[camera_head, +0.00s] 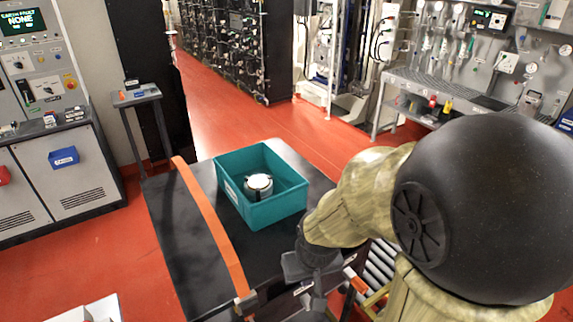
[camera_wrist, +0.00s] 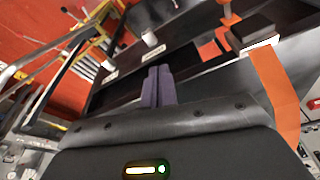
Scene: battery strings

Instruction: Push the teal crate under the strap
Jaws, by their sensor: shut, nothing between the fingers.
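The teal crate (camera_head: 279,208) stands upright on a black-topped cart (camera_head: 183,262), to the right of the orange strap (camera_head: 208,225). A strip of black top shows between them. The strap arches across the cart from the far left edge to the near edge. It also shows at the right of the wrist view (camera_wrist: 275,85). A round white-and-black object (camera_head: 258,183) sits inside the crate. My gripper (camera_head: 318,298) is near the cart's front edge, below and right of the crate and apart from it. Its fingers (camera_wrist: 157,84) are together and empty. The crate is not recognisable in the wrist view.
Rollers (camera_head: 383,268) show right of the cart, partly behind my arm. A small grey stand (camera_head: 136,96) is behind the cart at left. Grey cabinets (camera_head: 70,185) stand further left. A workbench (camera_head: 455,95) is at back right. Red floor behind the cart is clear.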

